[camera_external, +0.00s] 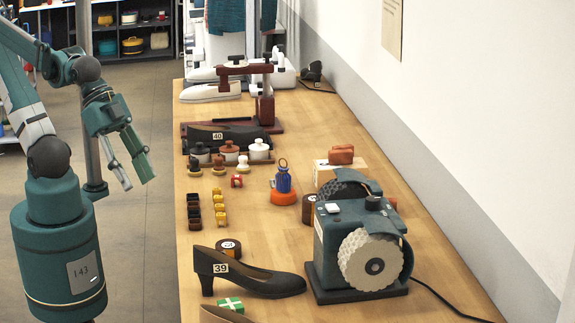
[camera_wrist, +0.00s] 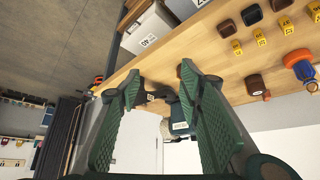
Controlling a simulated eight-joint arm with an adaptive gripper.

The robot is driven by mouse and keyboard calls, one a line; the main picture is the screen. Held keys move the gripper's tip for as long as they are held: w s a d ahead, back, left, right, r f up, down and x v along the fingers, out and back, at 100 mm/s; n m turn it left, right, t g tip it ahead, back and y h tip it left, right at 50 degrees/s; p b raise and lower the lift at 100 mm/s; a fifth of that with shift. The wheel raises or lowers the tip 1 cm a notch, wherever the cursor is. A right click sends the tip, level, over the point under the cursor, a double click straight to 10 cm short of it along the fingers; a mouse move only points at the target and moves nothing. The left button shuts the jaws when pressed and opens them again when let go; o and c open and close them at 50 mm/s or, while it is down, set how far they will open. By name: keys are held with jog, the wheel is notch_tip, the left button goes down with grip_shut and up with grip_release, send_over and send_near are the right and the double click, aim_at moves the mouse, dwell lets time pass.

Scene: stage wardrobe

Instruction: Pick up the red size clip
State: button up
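The small red size clip (camera_external: 237,181) sits on the wooden table, just beyond the far end of the row of yellow clips and left of the blue-and-orange item. My gripper (camera_external: 139,180) is off the table's left side, pointing down over the floor, well apart from the clip. In the wrist view its two green fingers (camera_wrist: 160,82) are spread with nothing held between them.
Dark clips (camera_external: 193,205) and yellow clips (camera_external: 219,207) stand in rows nearby. The blue-and-orange item (camera_external: 283,187) is right of the clip. Small knobbed pieces (camera_external: 218,166) and lidded pots (camera_external: 229,152) stand behind. A dark shoe (camera_external: 250,275) and green machine (camera_external: 350,240) are nearer the camera.

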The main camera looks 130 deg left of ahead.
dwell(0.3)
jog(key=w+a+r+n+g+y+p, duration=0.15)
jog(key=w+a+n+p, duration=0.25)
jog(key=a+n, duration=0.5)
jog(key=n+g+h+p, duration=0.1)
jog(key=n+g+p, duration=0.65)
jog(key=n, duration=0.85)
send_over(237, 176)
jog(key=p, duration=0.2)
jog(key=f, duration=0.3)
jog(key=f+t, duration=0.1)
jog(key=f, duration=0.2)
jog(key=f+t, duration=0.1)
jog(key=f, duration=0.1)
jog(key=shift+w+d+f, duration=0.35)
jog(key=shift+f, duration=0.05)
jog(key=shift+s+a+f+h, duration=0.25)
jog(key=shift+s+a+f, duration=0.05)
jog(key=shift+a, duration=0.05)
jog(key=shift+f, duration=0.1)
